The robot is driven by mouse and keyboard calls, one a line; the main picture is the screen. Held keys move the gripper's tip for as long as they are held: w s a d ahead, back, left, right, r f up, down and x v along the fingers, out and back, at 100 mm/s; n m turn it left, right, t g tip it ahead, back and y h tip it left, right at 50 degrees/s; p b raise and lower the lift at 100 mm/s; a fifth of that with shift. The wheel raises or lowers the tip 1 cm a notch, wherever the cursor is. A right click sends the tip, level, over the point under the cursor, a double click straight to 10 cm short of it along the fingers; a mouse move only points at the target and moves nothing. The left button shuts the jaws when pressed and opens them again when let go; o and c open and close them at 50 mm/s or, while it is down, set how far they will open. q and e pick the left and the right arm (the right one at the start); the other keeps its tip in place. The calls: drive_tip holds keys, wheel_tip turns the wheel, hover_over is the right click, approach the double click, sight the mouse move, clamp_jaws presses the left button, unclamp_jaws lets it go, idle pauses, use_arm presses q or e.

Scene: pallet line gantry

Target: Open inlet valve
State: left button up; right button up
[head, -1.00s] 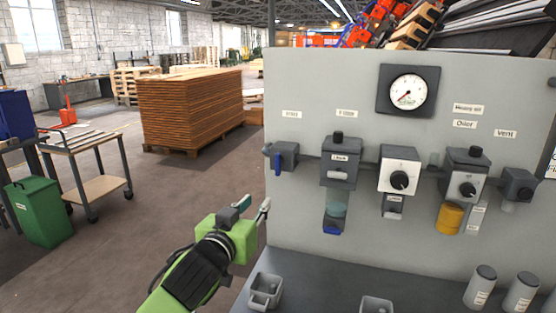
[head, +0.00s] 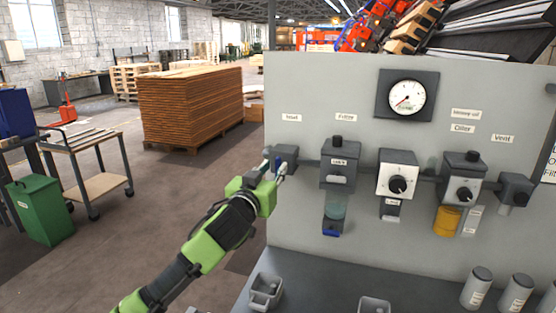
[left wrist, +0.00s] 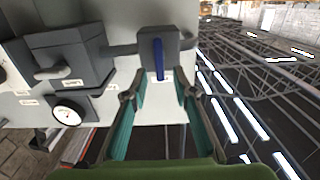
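The inlet valve (head: 288,155) is a dark grey block at the left end of the pipe row on the grey panel, under the "Inlet" label. Its blue lever (left wrist: 158,60) shows in the left wrist view, in line with the gap between my fingers. My right gripper is not in view.
A filter unit (head: 339,172) sits just right of the valve, followed by a regulator (head: 397,172), an oiler (head: 462,175) and a vent valve (head: 515,188). A pressure gauge (head: 407,94) is above. Grey bins (head: 265,290) stand on the shelf below.

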sight(277, 164)
use_arm(q)
drive_tip(key=shift+p+x, duration=0.45)
drive_tip(key=shift+x, duration=1.75)
clamp_jaws()
